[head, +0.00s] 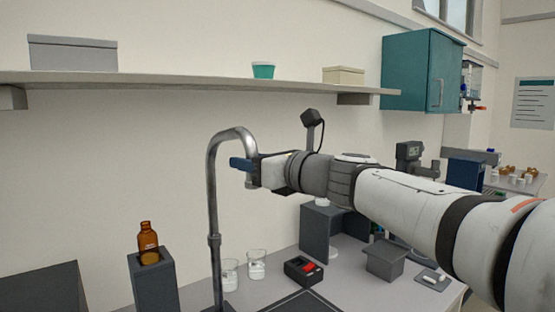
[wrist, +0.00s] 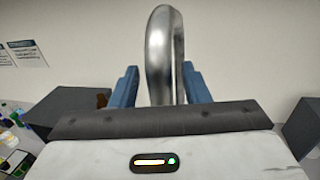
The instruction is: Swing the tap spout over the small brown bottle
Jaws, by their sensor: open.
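The tap spout (head: 213,172) is a tall silver gooseneck pipe. It rises from the bench and curves over to the right at its top. My gripper (head: 240,164) is at the spout's upper bend, in front of its downturned end. In the wrist view the spout (wrist: 161,50) stands between the two blue fingers of my open gripper (wrist: 158,84), with a gap visible at the left finger. Contact on the right side is hard to tell.
Two glass beakers (head: 256,264) stand just right of the spout's pipe. A black box with a red switch (head: 305,270) and a grey stand (head: 386,258) lie further right under my arm. A long shelf (head: 200,80) runs above the spout.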

